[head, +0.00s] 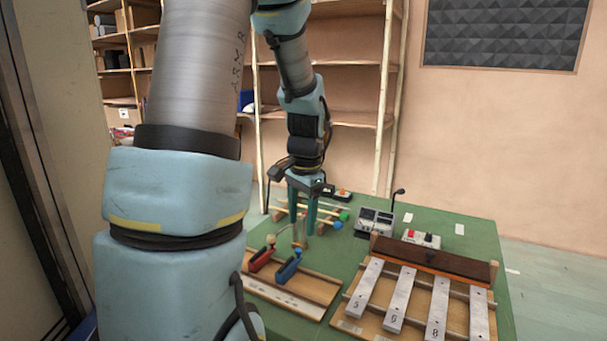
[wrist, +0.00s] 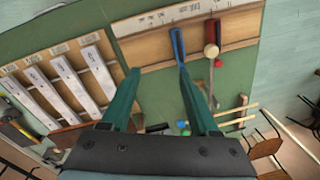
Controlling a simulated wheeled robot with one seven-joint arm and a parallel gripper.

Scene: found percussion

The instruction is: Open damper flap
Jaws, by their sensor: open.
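A dark brown wooden board (head: 460,266), which looks like the damper flap, runs along the far ends of several grey metal bars (head: 401,295). It seems to lie tilted, with a dark patch at its middle. In the wrist view, part of a brown board (wrist: 72,138) shows at lower left, partly hidden by my gripper's body. My gripper (head: 302,228) points down to the left of the bars, above the area behind the red and blue handles. Its two green fingers (wrist: 158,74) are spread, with nothing held between them.
A wooden board (head: 325,290) carries a red handle (head: 262,258) and a blue handle (head: 288,269), close to my fingers. Several sticks with coloured ends lie behind my gripper. A grey box (head: 374,220) and a smaller box with a red button (head: 421,239) stand behind the flap. Green table shows between them.

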